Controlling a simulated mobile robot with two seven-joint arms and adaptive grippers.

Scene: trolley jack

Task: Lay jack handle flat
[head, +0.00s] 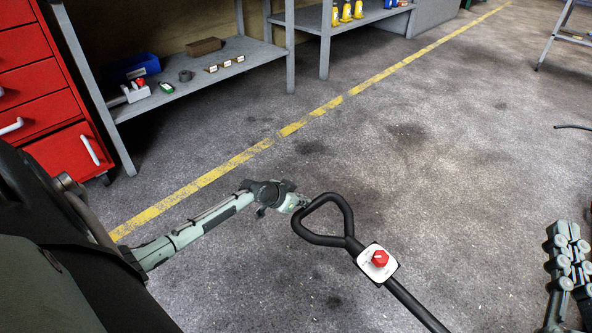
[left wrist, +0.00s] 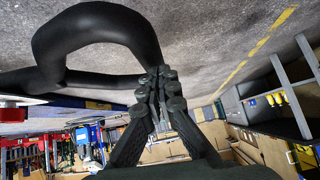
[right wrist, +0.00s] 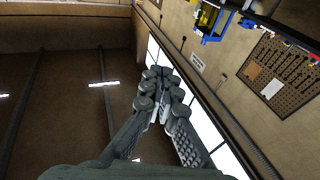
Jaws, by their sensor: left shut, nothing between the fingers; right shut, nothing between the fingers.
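The jack handle is a black bar with a closed grip loop (head: 347,222) at its upper end. It slants from the bottom edge up to the left in the head view. A white plate with a red knob (head: 380,258) sits on the bar below the loop. My left gripper (head: 297,203) is shut and empty at the left side of the loop. In the left wrist view its closed fingertips (left wrist: 163,88) overlap the loop's edge (left wrist: 95,35); I cannot tell if they touch. My right gripper (head: 567,245) is shut and empty at the right edge, well away from the handle. The jack's body is out of view.
A red drawer cabinet (head: 50,90) stands at the upper left. A grey shelf (head: 205,82) beside it holds a blue bin (head: 133,68) and small items. A yellow floor line (head: 290,128) crosses behind the handle. The floor around the loop is clear.

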